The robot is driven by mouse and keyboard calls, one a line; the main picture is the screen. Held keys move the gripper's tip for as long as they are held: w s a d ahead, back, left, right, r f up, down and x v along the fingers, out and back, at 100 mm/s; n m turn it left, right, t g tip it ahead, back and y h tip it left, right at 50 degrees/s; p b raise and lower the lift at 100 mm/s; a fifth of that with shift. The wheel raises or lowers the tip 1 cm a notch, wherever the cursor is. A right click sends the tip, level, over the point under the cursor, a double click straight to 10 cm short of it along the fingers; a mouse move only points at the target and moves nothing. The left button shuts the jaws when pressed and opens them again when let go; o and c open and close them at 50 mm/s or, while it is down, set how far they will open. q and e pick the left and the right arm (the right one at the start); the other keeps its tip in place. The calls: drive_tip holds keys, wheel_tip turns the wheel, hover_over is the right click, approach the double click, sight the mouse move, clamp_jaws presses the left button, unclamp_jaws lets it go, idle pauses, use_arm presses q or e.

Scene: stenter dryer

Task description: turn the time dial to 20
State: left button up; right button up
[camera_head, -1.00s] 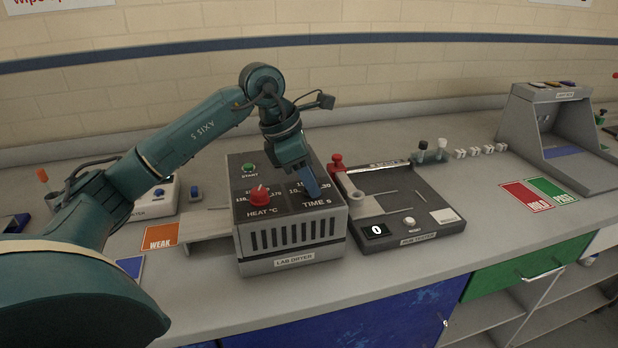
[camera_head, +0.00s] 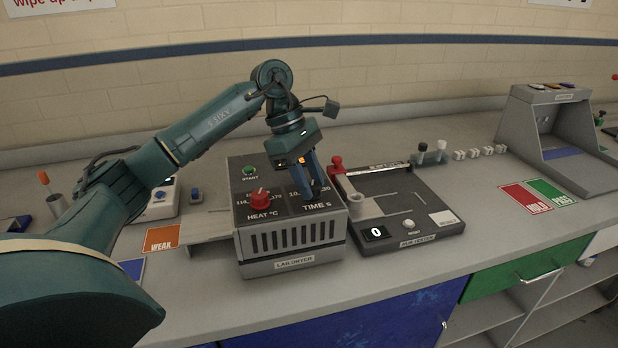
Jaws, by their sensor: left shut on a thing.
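The lab dryer (camera_head: 292,236) is a grey box with a dark sloped top on the bench. My left gripper (camera_head: 309,194) reaches down from above onto the right part of that top, over the "TIME s" label. Its two blue fingers are shut on the time dial there. The fingers hide the dial almost wholly, so its pointer cannot be read. Scale numbers 10 and 30 show on either side of the fingers; the middle of the scale is covered. My right gripper is not in view.
The red heat dial (camera_head: 260,198) stands just left of the gripper, with the green start button (camera_head: 249,171) behind it. A dark tester (camera_head: 408,205) with a red-topped lever (camera_head: 337,163) is close on the right. An orange WEAK card (camera_head: 162,239) lies left.

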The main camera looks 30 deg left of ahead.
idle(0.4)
use_arm(q)
drive_tip(key=o, duration=1)
drive_tip(key=shift+c, duration=0.2)
drive_tip(key=shift+r, duration=0.1)
drive_tip(key=v, duration=1.3)
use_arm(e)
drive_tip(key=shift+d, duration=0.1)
